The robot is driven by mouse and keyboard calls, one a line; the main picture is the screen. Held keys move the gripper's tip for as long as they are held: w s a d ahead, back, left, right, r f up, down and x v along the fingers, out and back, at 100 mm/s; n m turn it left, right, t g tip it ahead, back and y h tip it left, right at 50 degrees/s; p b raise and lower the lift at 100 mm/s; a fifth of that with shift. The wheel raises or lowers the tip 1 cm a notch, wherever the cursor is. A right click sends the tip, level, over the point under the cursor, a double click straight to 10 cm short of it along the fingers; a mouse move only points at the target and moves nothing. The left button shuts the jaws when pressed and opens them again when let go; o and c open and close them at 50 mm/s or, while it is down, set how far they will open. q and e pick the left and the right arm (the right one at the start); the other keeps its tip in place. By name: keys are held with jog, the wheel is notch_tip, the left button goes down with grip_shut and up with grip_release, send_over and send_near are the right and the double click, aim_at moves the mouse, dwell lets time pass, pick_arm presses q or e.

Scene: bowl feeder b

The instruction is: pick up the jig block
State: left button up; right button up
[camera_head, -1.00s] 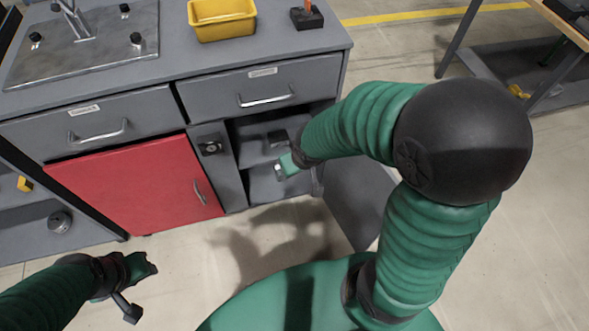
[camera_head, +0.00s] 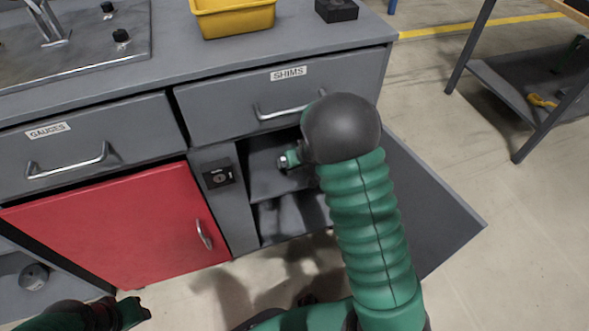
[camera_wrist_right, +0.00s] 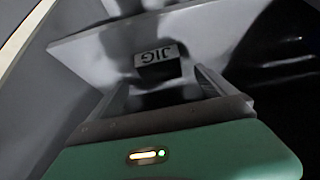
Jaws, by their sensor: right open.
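The jig block (camera_wrist_right: 158,62) is a small dark block with a pale face. The face reads "JIG" upside down in the right wrist view. The block rests on a grey shelf inside the open cupboard. My right gripper (camera_wrist_right: 160,82) is open and empty. In the head view my right gripper (camera_head: 286,160) is at the cupboard opening, partly hidden by my arm, and the block cannot be made out. My left gripper (camera_head: 132,313) is low at the left, its jaws unclear.
The cupboard's open grey door (camera_head: 435,215) stands to the right of my arm. The shims drawer (camera_head: 290,95) is just above the opening. A closed red door (camera_head: 120,230) is to the left. A yellow bin (camera_head: 233,16) stands on the worktop.

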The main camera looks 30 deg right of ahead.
jog(key=b+x, duration=0.3)
jog(key=x, duration=0.1)
jog(key=shift+f, duration=0.45)
jog(key=shift+w+f, duration=0.1)
jog(key=shift+w, duration=0.15)
jog(key=c, duration=1.9)
